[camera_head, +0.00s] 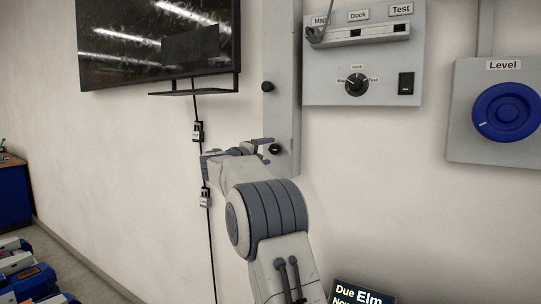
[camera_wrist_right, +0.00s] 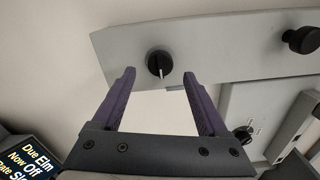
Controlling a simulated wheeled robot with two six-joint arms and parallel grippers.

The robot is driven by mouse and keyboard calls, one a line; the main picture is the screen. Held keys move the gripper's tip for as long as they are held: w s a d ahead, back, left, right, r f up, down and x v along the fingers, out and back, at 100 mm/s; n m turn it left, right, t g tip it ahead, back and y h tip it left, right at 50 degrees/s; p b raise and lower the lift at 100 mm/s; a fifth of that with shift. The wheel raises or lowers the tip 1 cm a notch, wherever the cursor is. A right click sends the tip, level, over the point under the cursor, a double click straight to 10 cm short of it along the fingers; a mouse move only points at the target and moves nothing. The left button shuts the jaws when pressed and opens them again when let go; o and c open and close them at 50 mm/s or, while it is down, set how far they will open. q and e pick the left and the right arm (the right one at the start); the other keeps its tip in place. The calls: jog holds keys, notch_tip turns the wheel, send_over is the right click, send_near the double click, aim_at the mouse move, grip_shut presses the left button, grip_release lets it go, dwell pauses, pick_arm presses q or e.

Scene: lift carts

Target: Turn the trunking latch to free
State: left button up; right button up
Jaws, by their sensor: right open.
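The grey trunking (camera_head: 284,60) runs up the wall and carries two round black knobs. The upper knob (camera_head: 268,87) stands clear of my arm. The lower knob (camera_head: 275,149) is close in front of my right gripper (camera_head: 264,148). In the right wrist view, this lower knob (camera_wrist_right: 160,63) has a pale pointer line and lies between and beyond the tips of my open right gripper (camera_wrist_right: 158,74). No contact with it shows. The upper knob (camera_wrist_right: 302,40) is at the right there. Which knob is the latch is not labelled. My left gripper is out of view.
A grey panel (camera_head: 320,90) with Map, Dock and Test labels and a rotary switch (camera_head: 357,85) is right of the trunking. A blue Level dial (camera_head: 506,111) is farther right. A dark screen (camera_head: 150,40) and a hanging cable (camera_head: 211,250) are left. A text display (camera_head: 360,294) is below.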

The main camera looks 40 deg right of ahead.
jog(key=b+v, duration=0.1)
jog(key=v, duration=0.6)
jog(key=shift+a, duration=0.15)
